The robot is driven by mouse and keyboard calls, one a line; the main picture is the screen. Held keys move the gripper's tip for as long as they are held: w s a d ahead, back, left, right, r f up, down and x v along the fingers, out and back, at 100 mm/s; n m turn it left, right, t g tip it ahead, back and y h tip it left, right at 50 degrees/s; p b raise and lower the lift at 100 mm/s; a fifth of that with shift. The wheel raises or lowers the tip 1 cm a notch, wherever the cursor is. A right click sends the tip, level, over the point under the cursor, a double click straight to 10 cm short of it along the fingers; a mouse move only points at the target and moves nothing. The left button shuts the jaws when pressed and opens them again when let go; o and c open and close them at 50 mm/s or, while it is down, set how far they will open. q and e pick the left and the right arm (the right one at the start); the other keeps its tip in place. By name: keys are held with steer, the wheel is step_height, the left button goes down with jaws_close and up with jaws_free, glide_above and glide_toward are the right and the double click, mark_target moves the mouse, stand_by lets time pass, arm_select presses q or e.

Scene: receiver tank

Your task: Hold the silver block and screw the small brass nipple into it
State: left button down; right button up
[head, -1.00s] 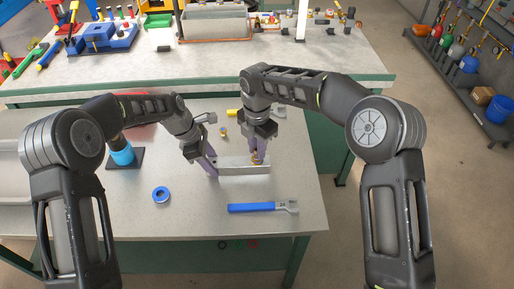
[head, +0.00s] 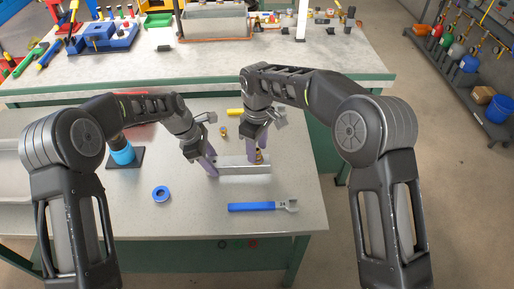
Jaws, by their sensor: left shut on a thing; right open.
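The silver block (head: 243,168) is a long bar lying on the near workbench. My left gripper (head: 211,168) is shut on its left end, with the purple fingers pointing down. A small brass nipple (head: 259,155) stands at the block's top near the right end, partly hidden by a finger. I cannot tell how deep it sits. My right gripper (head: 254,153) is open, with its purple fingers pointing down around or just beside the nipple.
A blue-handled wrench (head: 256,207) lies in front of the block, and a blue ring (head: 160,193) lies to the left. A small brass piece (head: 223,132) and a yellow item (head: 235,112) are behind. A blue cylinder (head: 122,154) stands on a dark plate.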

step_height(320, 180, up, 7)
steer(key=shift+f, duration=0.1)
stand_by(0.3)
arm_select(q)
steer(key=c, duration=0.7)
jaws_free()
steer(key=shift+a+r, duration=0.2)
steer(key=shift+r, duration=0.3)
arm_select(e)
steer(key=shift+f, duration=0.2)
arm_select(q)
steer(key=b+v, duration=0.1)
steer(key=v, duration=0.5)
steer(key=shift+a+r+b, duration=0.1)
steer(key=shift+r+b, duration=0.2)
steer(key=shift+r, duration=0.1)
arm_select(e)
steer(key=shift+f, duration=0.6)
